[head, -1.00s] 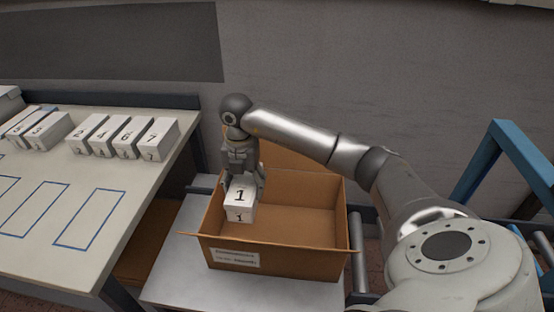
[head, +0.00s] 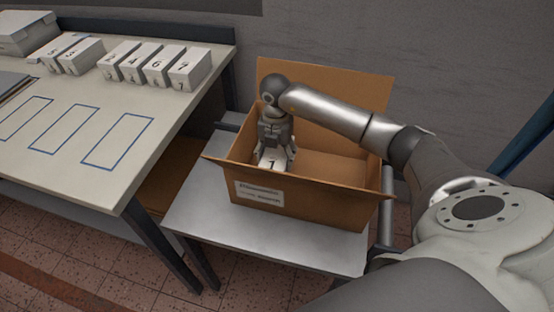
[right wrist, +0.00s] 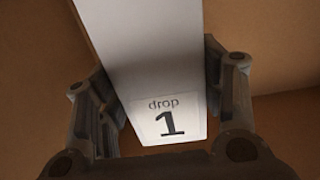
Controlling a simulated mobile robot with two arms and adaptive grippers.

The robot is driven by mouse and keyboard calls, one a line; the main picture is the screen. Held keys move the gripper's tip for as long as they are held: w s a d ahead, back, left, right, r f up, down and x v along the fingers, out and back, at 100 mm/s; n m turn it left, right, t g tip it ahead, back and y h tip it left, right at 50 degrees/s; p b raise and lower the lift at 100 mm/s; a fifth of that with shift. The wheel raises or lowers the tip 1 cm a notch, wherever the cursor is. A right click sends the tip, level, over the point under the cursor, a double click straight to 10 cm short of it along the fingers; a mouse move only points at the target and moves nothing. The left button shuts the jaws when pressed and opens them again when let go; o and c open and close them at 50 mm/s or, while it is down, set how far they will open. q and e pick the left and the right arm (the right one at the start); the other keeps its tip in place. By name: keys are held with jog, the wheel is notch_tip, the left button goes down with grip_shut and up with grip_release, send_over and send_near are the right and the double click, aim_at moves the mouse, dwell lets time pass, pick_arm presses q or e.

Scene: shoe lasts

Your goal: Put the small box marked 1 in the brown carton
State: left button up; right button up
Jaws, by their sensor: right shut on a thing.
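The small white box marked 1 (head: 271,162) is inside the brown carton, at its left end, with its lower part hidden behind the front wall. The brown carton (head: 310,207) stands open with its flaps out and a label on its front. My right gripper (head: 274,152) reaches down into the carton and is shut on the box. In the right wrist view the box (right wrist: 160,60) sits between both fingers (right wrist: 165,105), with "drop 1" on its label and brown carton walls around it. I cannot tell whether the box touches the carton floor. My left gripper is not in view.
The carton stands on a grey stand (head: 205,215). To the left is a table (head: 60,175) with blue outlined rectangles and several white numbered boxes (head: 160,66) along its back. A wall stands behind. The right part of the carton's inside is free.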

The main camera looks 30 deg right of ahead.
aim_at(276, 154)
notch_tip(276, 154, down, 3)
jog(key=shift+r, duration=0.2)
jog(key=shift+f, duration=0.15)
jog(key=o, duration=1.1)
jog(key=shift+r, duration=0.2)
notch_tip(276, 154, up, 12)
